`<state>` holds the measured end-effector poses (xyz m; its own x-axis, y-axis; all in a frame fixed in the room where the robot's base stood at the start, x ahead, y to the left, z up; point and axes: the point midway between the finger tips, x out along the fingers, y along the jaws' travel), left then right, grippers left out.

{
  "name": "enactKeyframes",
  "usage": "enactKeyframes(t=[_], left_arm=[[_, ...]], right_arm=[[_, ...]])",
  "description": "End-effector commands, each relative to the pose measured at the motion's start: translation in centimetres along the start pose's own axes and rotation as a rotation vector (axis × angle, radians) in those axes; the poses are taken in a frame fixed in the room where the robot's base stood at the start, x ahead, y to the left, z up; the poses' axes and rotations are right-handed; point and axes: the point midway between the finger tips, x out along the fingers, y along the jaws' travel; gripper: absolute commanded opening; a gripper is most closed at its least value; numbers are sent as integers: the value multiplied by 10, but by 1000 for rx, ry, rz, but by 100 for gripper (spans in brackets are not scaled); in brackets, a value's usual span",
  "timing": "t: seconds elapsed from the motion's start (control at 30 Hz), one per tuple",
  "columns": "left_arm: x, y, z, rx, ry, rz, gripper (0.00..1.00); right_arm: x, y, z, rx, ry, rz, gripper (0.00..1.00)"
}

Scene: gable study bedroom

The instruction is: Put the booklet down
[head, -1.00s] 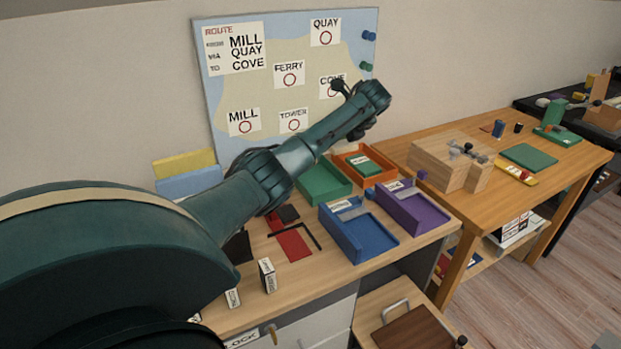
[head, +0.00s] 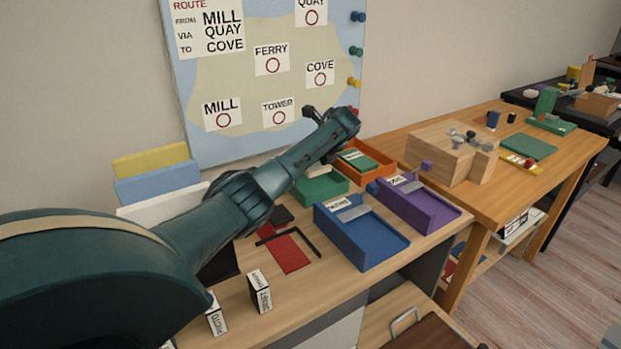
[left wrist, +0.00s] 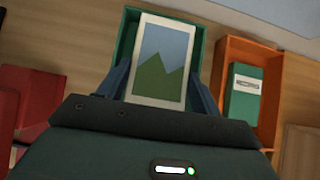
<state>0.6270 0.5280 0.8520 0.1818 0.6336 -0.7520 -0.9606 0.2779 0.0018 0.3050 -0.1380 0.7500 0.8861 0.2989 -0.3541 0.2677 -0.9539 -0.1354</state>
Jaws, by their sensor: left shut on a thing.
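The booklet (left wrist: 160,62) is pale-bordered, with a picture of green hills under a blue sky. In the left wrist view it sits between the fingers of my left gripper (left wrist: 162,88), which is shut on it. The green tray (left wrist: 128,38) lies behind and around the booklet in that view. A small pale patch shows below the arm at this tray. I cannot tell whether the booklet touches the tray. My right gripper is not in view.
An orange tray (head: 376,156) holding a green booklet (head: 358,160) stands beside the green tray. Blue (head: 365,238) and purple (head: 425,210) trays stand in front. A route board (head: 265,85) leans behind. Red pieces (head: 287,253) and small labelled boxes (head: 259,291) lie left.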

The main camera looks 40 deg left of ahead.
Motion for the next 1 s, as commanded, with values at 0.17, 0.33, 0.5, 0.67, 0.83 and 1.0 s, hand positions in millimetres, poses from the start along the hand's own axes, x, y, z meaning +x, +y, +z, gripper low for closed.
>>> enactKeyframes(t=[0.17, 0.33, 0.5, 0.67, 0.83, 1.0], left_arm=[[15, 0, -13, 1, 0, 0, 37], [36, 0, -33, 1, 1, 0, 37], [39, -1, -34, -1, -1, -3, 37], [40, 0, -35, -1, -1, -2, 37], [41, 0, -36, 0, -1, -1, 72], [41, 0, -36, 0, -1, -1, 86]], right_arm=[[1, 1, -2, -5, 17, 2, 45], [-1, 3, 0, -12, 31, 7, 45], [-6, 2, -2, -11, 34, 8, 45], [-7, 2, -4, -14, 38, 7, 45], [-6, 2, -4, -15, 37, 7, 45], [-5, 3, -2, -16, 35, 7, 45]])
